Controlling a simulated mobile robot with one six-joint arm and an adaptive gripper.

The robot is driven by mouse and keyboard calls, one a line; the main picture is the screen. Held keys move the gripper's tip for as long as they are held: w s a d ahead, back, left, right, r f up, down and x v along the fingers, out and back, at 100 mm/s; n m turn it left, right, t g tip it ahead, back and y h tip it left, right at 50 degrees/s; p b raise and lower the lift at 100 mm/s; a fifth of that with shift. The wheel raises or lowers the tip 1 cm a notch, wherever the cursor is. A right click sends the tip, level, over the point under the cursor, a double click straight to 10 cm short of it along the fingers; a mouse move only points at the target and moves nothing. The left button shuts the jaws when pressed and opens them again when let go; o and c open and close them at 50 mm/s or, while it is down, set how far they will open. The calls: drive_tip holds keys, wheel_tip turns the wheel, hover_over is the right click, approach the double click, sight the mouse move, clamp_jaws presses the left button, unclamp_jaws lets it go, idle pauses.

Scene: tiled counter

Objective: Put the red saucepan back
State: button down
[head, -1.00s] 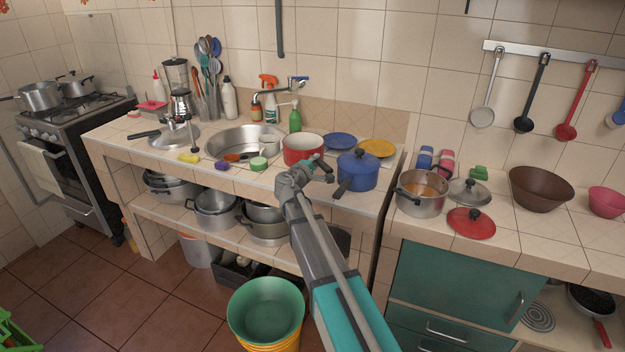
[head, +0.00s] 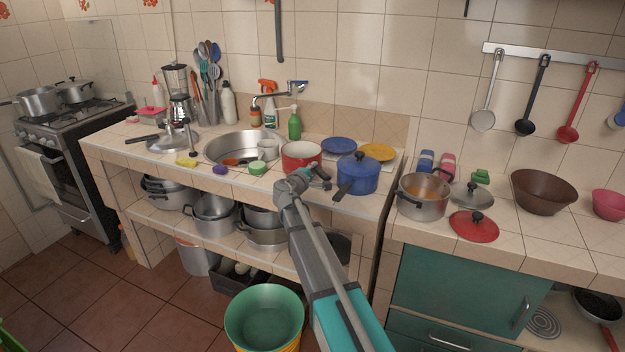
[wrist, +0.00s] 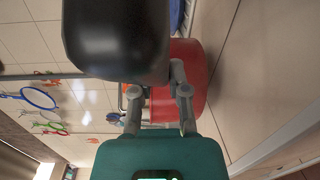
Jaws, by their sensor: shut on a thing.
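The red saucepan (head: 301,164), pale inside, stands upright on the tiled counter, right of the sink and left of the blue lidded pot. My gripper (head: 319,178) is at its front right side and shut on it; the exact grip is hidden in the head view. In the wrist view the red saucepan (wrist: 205,75) shows right beyond my gripper (wrist: 157,85). A large dark shape hides part of the wrist view. A red lid (head: 474,228) with a black knob lies on the right counter.
The blue pot (head: 358,174) stands close to my gripper, its handle toward the front. Blue (head: 339,145) and yellow (head: 377,152) plates lie behind. A green cup-like item (head: 257,168) and the sink (head: 222,148) are to the left. A steel pot (head: 422,204) stands right.

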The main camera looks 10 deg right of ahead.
drive_tip(key=shift+f+b, duration=0.85)
drive_tip(key=shift+f, duration=0.5)
drive_tip(key=c, duration=0.6)
unclamp_jaws()
drive_tip(key=shift+s, duration=0.1)
drive_tip(key=shift+c, duration=0.2)
drive_tip(key=shift+r, duration=0.25)
drive_tip(key=p+v, duration=0.1)
drive_tip(key=v, duration=1)
drive_tip(key=shift+s+a, duration=0.3)
drive_tip(key=shift+s, duration=0.05)
